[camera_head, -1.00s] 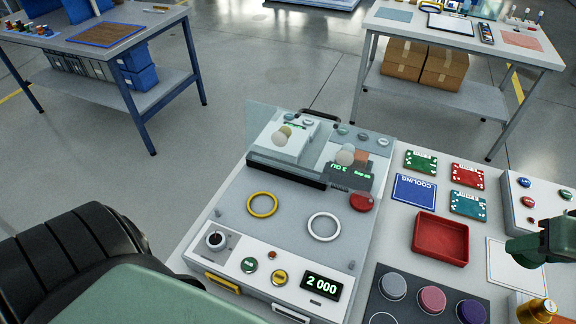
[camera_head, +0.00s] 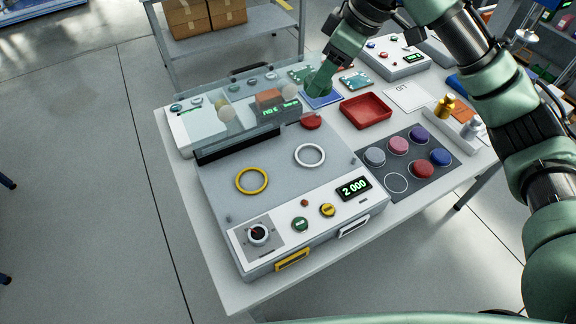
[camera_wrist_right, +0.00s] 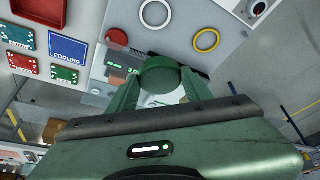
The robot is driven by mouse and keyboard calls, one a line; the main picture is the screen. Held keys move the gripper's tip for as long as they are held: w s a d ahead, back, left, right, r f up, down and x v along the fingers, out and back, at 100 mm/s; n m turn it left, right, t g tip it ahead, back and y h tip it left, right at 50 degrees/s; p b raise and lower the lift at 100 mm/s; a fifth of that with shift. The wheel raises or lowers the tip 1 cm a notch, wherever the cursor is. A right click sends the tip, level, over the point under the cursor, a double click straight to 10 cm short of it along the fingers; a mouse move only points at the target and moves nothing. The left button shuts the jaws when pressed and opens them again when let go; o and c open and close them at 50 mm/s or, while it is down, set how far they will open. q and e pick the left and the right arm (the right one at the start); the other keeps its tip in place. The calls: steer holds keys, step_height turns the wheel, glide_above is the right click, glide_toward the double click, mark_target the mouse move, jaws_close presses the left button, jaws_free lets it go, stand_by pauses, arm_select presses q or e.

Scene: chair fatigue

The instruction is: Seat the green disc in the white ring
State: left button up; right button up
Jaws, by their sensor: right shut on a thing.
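My right gripper (camera_head: 318,88) is over the blue card area behind the panel in the head view. In the right wrist view its fingers (camera_wrist_right: 160,92) are shut on a green disc (camera_wrist_right: 160,74). In the head view I cannot make the disc out apart from the green gripper. The white ring (camera_head: 297,158) lies flat and empty on the grey panel, in front of the gripper and apart from it. The white ring also shows at the top of the right wrist view (camera_wrist_right: 143,18). My left gripper is not in view.
A yellow ring (camera_head: 251,193) lies left of the white ring. A clear shield (camera_head: 235,125) stands at the panel's back. A red tray (camera_head: 365,111) and a dark mat (camera_head: 418,172) with several discs and one empty circle are to the right.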

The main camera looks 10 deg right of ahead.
steer(key=shift+a+f, duration=0.15)
steer(key=shift+a, duration=0.05)
steer(key=p, duration=0.2)
glide_above(308, 156)
steer(key=d, duration=0.1)
steer(key=f, duration=1.4)
steer(key=shift+s+d+f, duration=0.1)
steer(key=shift+s+f, duration=0.25)
step_height(308, 156, down, 5)
steer(key=shift+p, duration=0.45)
steer(key=shift+f, duration=0.3)
steer(key=shift+s+f, duration=0.1)
steer(key=shift+f, duration=0.2)
